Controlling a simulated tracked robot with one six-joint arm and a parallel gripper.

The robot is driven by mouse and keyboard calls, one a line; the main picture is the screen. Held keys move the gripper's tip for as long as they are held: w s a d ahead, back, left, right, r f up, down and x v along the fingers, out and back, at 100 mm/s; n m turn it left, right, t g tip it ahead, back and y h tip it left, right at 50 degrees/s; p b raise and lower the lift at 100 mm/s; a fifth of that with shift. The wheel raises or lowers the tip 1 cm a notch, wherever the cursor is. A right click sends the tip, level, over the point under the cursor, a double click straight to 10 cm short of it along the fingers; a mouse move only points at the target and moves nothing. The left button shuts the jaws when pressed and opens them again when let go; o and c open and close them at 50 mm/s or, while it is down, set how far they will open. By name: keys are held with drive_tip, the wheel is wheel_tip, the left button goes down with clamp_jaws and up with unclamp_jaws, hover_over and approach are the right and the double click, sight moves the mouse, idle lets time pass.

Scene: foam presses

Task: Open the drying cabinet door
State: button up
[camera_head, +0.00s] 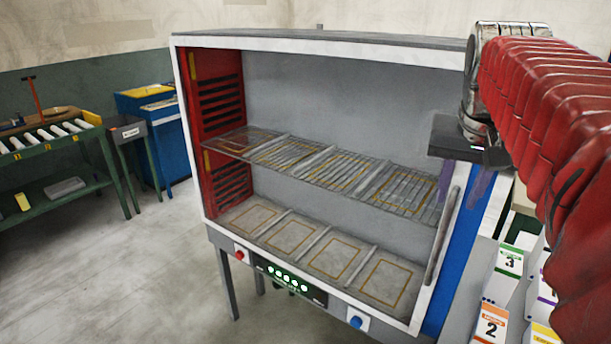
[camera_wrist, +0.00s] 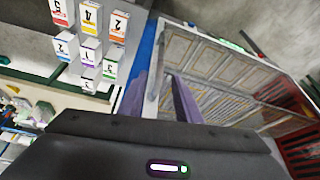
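The drying cabinet (camera_head: 315,47) stands mid-view in the head view, its inside showing through a white-framed front. I cannot tell whether a clear door pane covers this front. A grey upright handle bar (camera_head: 437,252) is on the right side of the frame. My gripper (camera_head: 464,190) is at the cabinet's front right edge, near the top of the handle. Its two purple fingers are apart, pointing down in the head view. In the wrist view my gripper (camera_wrist: 160,88) is open beside the cabinet's white edge. I cannot tell whether the fingers touch the handle.
Numbered boxes (camera_head: 492,325) stand at the right under my arm, also in the wrist view (camera_wrist: 91,17). A control panel (camera_head: 288,280) is below the cabinet front. A green roller table (camera_head: 60,145) and blue cabinet (camera_head: 160,125) are at left. The floor in front is clear.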

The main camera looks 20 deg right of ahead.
sight(443, 228)
drive_tip(key=x, duration=1.3)
drive_tip(key=shift+d, duration=0.1)
drive_tip(key=shift+c, duration=0.4)
clamp_jaws()
